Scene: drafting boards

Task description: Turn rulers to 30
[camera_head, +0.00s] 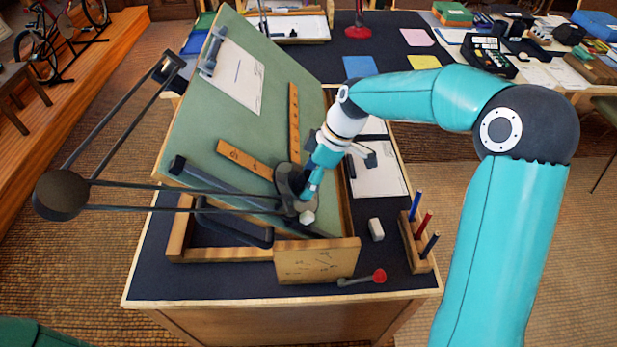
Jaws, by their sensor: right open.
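A green drafting board (225,115) stands tilted on the desk. Two wooden rulers, one running up the board (294,115) and one running to the left (240,158), meet near a dark round drafting-machine head (286,180). They look roughly square to each other, the left one sloping up to the left. My teal right arm comes in from the right, and its open gripper (318,172) is at the head, partly covering it. Whether it touches the head is unclear. The head's angle marks cannot be read. My left gripper is out of view.
Dark linkage bars run from the head to a round elbow (61,195) at the left. On the desk are a white eraser (376,229), a pen holder (417,246), a red-ended tool (362,278) and a wooden plaque (316,262). Another cluttered desk stands behind.

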